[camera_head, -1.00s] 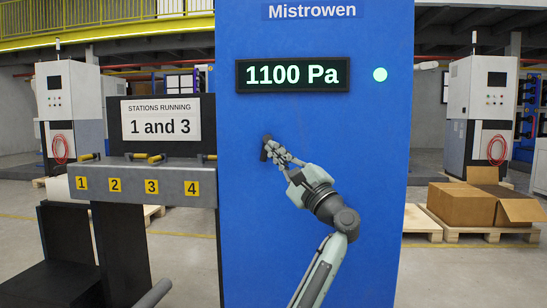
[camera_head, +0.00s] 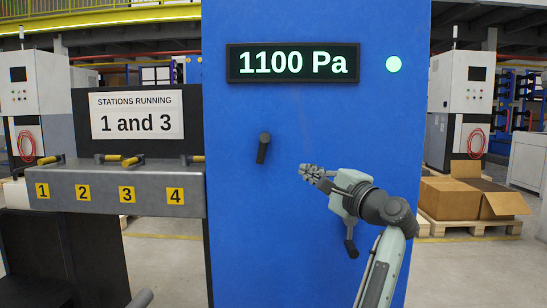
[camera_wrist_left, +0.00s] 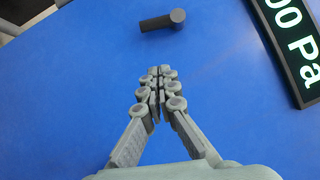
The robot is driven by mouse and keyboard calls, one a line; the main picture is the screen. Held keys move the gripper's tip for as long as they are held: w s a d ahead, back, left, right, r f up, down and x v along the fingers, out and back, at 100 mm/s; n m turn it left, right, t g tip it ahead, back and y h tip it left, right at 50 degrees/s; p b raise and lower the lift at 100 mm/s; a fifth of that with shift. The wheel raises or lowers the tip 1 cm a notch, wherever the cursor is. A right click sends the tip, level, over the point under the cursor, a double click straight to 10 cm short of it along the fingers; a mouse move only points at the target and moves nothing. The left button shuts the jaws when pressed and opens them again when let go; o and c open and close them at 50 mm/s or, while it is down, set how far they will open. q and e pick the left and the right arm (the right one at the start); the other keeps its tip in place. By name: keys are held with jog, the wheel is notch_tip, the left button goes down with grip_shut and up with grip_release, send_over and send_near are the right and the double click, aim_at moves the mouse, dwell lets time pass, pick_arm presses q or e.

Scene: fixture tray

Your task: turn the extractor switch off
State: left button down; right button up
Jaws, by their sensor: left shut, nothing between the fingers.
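The blue panel (camera_head: 235,230) labelled Mistrowen earlier carries a black lever switch (camera_head: 262,149). Its round pivot is at the top and its handle points down, slightly left. The switch also shows in the left wrist view (camera_wrist_left: 160,21), ahead of the fingertips with a gap of blue panel between. The display (camera_head: 293,63) reads 1100 Pa, and a round light (camera_head: 393,64) glows green. My left gripper (camera_head: 305,171) is shut and empty, right of the switch and apart from it. My right gripper is not in view.
On the left, a grey ledge (camera_head: 110,182) numbered 1 to 4 carries yellow-ended handles. A sign (camera_head: 137,115) above reads stations running 1 and 3. Cardboard boxes (camera_head: 450,201) on a pallet and a white cabinet (camera_head: 463,95) stand behind at right.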

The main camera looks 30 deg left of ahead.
aim_at(263, 148)
pick_arm(q)
jog(key=p+x, duration=0.1)
jog(key=x, duration=0.6)
jog(key=shift+w+a+r+p, duration=0.1)
jog(key=shift+a+r+p, duration=0.1)
jog(key=shift+a+p, duration=0.15)
jog(key=shift+s+a+r+p, duration=0.1)
jog(key=shift+s+a+p, duration=0.1)
jog(key=shift+a, duration=0.4)
jog(key=shift+s+a+r+p, duration=0.1)
jog(key=shift+s+a+p, duration=0.1)
jog(key=shift+a, duration=0.4)
jog(key=shift+s+a, duration=0.2)
jog(key=shift+a, duration=0.45)
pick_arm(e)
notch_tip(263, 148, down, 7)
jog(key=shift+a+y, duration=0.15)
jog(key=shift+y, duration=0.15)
pick_arm(q)
jog(key=shift+f, duration=0.1)
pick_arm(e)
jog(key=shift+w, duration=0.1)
